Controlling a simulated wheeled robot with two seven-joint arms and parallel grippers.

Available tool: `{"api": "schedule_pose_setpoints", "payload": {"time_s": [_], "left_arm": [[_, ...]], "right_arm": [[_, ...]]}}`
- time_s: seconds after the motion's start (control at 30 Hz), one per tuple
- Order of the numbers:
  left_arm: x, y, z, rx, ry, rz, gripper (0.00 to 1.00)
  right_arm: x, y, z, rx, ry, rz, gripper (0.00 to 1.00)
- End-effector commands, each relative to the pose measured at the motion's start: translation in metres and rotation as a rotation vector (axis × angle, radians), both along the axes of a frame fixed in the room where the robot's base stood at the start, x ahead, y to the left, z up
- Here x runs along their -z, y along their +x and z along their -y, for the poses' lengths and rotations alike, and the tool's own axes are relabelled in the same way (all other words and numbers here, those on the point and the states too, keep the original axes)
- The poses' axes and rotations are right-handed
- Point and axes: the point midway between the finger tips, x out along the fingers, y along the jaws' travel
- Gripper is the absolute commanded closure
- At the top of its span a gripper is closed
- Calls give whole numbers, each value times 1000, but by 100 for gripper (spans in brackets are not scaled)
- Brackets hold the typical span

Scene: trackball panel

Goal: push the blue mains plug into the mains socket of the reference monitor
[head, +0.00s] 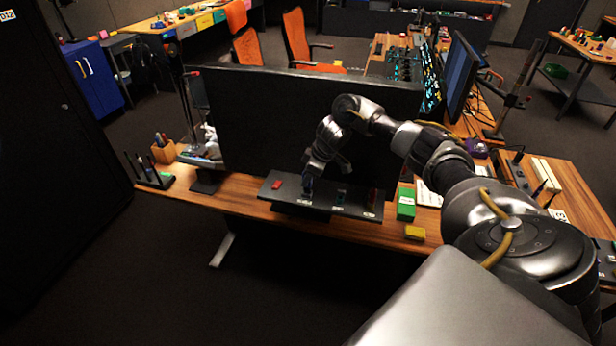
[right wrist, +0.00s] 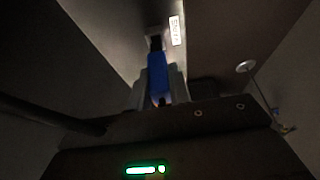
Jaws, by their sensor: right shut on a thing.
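My right gripper (head: 308,186) reaches down at the dark connector ledge (head: 325,209) below the back of the big black monitor (head: 290,118). In the right wrist view the right gripper (right wrist: 159,98) is shut on the blue mains plug (right wrist: 158,72), with a finger on each side of it. The plug's front end points at a small dark socket opening (right wrist: 155,43) beside a white label (right wrist: 176,30). The plug's end and the opening meet in the picture; I cannot tell how deep it sits. My left gripper is not in view.
A green box (head: 406,204) and a yellow block (head: 415,232) lie on the wooden desk (head: 246,197) further right.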

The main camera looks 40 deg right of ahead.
Motion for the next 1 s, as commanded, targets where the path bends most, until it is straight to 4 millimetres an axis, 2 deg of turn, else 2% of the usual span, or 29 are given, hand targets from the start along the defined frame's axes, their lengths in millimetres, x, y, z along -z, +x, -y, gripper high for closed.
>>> {"api": "schedule_pose_setpoints", "payload": {"time_s": [0.23, 1.0], "left_arm": [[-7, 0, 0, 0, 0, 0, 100], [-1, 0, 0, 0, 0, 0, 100]], "right_arm": [[-1, 0, 0, 1, 0, 0, 99], [10, 0, 0, 1, 0, 0, 99]]}}
